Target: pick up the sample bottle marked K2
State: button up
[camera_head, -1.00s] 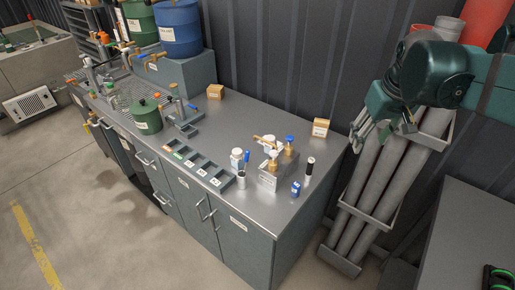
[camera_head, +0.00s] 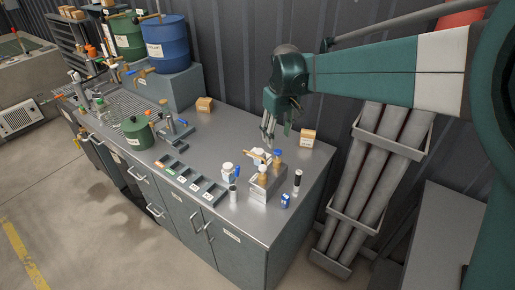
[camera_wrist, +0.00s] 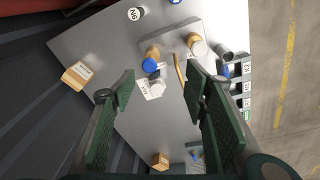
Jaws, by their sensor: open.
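My gripper (camera_head: 267,126) is open and empty above the steel bench, behind the valve block. In the wrist view its two fingers (camera_wrist: 160,78) are spread wide, pointing down at the bench. Another white labelled bottle (camera_head: 228,172) stands left of the block. A black-capped bottle (camera_head: 297,181) stands right of it; its label in the wrist view (camera_wrist: 135,14) looks like N6. I cannot read K2 on any bottle.
The metal valve block (camera_head: 264,185) with brass fittings stands close to the bottles. A metal cup (camera_head: 233,194), a blue box (camera_head: 285,200) and a divided tray (camera_head: 190,180) are near. A cardboard box (camera_head: 308,138) stands at the back right. Bench behind the block is mostly clear.

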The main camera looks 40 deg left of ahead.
jog(key=s+a+f+n+g+h+p, duration=0.15)
jog(key=s+a+f, duration=0.25)
jog(key=a, duration=0.5)
jog(key=s+a+f+n+t+y+p, duration=0.1)
jog(key=s+a+f+n+p, duration=0.2)
jog(key=a, duration=0.7)
send_over(228, 165)
jog(key=shift+m+g+h, duration=0.25)
jog(key=shift+m, duration=0.2)
notch_tip(228, 165, down, 6)
jog(key=shift+f, duration=0.45)
jog(key=shift+f, duration=0.1)
jog(key=shift+f, duration=1.15)
jog(key=shift+f, duration=0.15)
jog(key=shift+s+f, duration=0.1)
jog(key=shift+f, duration=2.4)
jog(key=shift+c, duration=0.7)
